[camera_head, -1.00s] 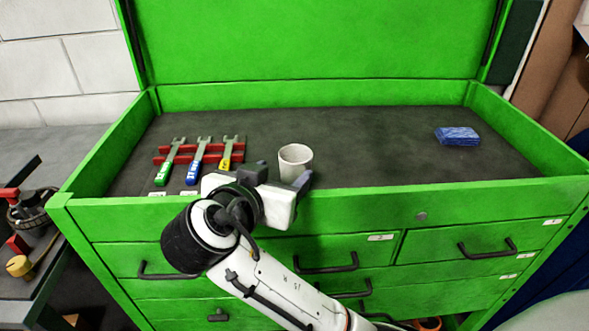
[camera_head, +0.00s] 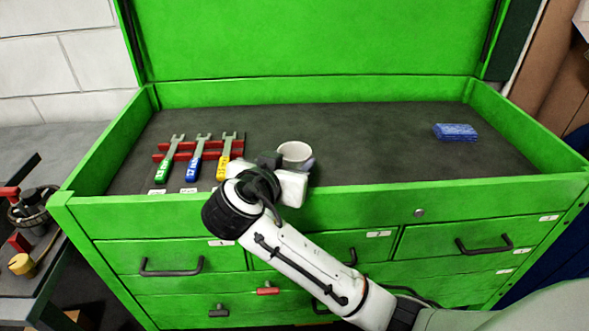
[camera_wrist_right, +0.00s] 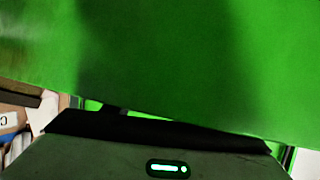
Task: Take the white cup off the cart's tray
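The white cup (camera_head: 295,152) stands upright on the dark tray (camera_head: 360,150) of the green cart, close to its front edge. Its lower part is hidden behind my right gripper (camera_head: 288,164). The right gripper reaches in over the front edge, with one dark finger at the cup's left and the other at its right. The fingers look open; I cannot tell whether they touch the cup. The right wrist view shows mostly blurred green and my own dark gripper body, with no cup visible. My left gripper is not in view.
The green front rim (camera_head: 440,193) and raised back panel (camera_head: 310,40) bound the tray. Its middle is clear.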

